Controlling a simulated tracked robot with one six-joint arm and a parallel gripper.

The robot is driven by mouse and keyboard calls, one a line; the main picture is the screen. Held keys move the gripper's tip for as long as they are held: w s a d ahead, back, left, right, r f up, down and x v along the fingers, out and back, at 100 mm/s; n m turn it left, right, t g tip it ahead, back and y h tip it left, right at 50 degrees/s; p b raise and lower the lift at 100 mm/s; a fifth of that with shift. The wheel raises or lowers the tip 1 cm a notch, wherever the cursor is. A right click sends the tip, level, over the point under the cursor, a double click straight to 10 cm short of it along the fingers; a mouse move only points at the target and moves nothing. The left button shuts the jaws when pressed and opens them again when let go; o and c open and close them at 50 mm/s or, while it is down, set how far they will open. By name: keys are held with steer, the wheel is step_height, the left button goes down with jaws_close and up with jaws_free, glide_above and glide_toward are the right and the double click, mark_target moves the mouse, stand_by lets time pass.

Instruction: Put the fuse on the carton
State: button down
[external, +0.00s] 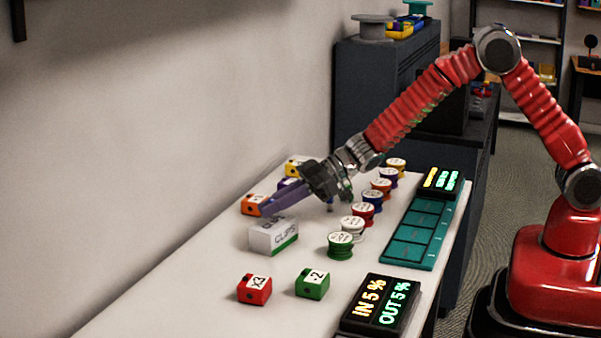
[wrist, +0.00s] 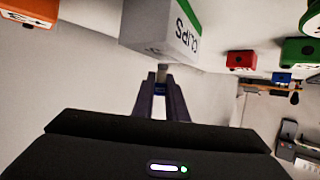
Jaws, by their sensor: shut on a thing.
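The carton (external: 266,238) is a white box with a green lower band marked CLIPS, on the left part of the white table. It also shows close up at the top of the wrist view (wrist: 150,32). My gripper (external: 267,208) reaches left, with its fingertips close behind or above the carton. In the wrist view my gripper (wrist: 161,90) is shut on the fuse (wrist: 161,74), a small piece with a grey end and some blue between the fingers. The grey end appears at the carton's edge; I cannot tell whether they touch. The fuse is not discernible in the external view.
An orange block (external: 252,204) lies close to the fingertips. Red (external: 254,289) and green (external: 312,283) blocks stand in front. Several spools, including a green one (external: 340,246), line the right, beside a teal tray (external: 405,252) and a display (external: 380,304). The front left table is clear.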

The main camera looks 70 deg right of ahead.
steer(key=shift+f, duration=0.6)
steer(key=c, duration=1.8)
jaws_free()
steer(key=shift+o, duration=0.2)
steer(key=shift+r, duration=0.1)
steer(key=shift+s+d+r, duration=0.1)
steer(key=shift+s+d, duration=0.05)
steer(key=shift+d, duration=0.05)
steer(key=v, duration=1.1)
steer(key=shift+s, duration=0.2)
steer(key=shift+d, duration=0.15)
